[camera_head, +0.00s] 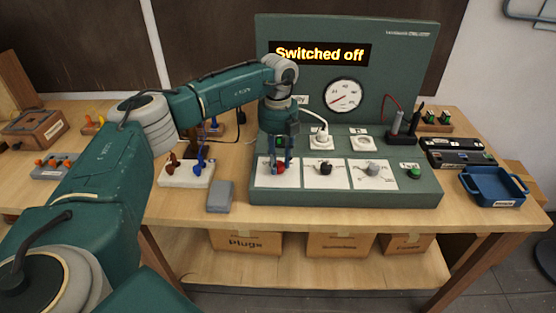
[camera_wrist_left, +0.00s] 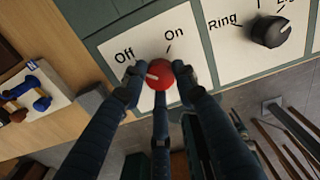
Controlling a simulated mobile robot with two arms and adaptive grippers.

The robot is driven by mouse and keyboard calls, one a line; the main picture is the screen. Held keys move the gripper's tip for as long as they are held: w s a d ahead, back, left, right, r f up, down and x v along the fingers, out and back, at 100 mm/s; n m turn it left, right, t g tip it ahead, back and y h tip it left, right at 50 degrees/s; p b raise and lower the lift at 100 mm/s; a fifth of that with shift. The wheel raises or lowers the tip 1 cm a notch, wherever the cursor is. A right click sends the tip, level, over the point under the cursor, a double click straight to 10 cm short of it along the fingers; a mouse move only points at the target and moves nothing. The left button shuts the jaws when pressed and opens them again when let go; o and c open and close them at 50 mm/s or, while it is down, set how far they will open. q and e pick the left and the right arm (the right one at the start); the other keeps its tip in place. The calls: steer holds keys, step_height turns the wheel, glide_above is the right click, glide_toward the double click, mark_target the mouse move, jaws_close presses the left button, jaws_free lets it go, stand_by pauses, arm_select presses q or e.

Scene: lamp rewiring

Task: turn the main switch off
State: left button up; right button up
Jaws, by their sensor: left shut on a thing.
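The main switch is a red knob (camera_head: 281,168) on a white plate at the lower left of the green panel (camera_head: 345,130). In the left wrist view the red knob (camera_wrist_left: 160,74) sits below the printed words Off and On, and its pale pointer mark is turned toward Off. My left gripper (camera_head: 281,162) reaches down over the knob, and in the left wrist view its fingers (camera_wrist_left: 158,78) are closed around it. The panel's display (camera_head: 320,53) reads "Switched off". My right gripper is in neither view.
Right of the switch are a black knob (camera_head: 325,168), a grey knob (camera_head: 373,169) and a green button (camera_head: 413,173). A white plug (camera_head: 322,136) stands in a socket. A grey block (camera_head: 220,196) lies left of the panel, and a blue tray (camera_head: 493,187) sits at the right.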

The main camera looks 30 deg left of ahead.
mark_target(278, 164)
arm_select(q)
steer(key=shift+s+d+f, duration=0.1)
steer(key=shift+s+f, duration=0.05)
steer(key=o, duration=1.1)
steer(key=shift+o, duration=0.2)
steer(key=shift+r, duration=0.2)
steer(key=shift+r, duration=0.25)
step_height(278, 164, up, 11)
steer(key=shift+r, duration=0.15)
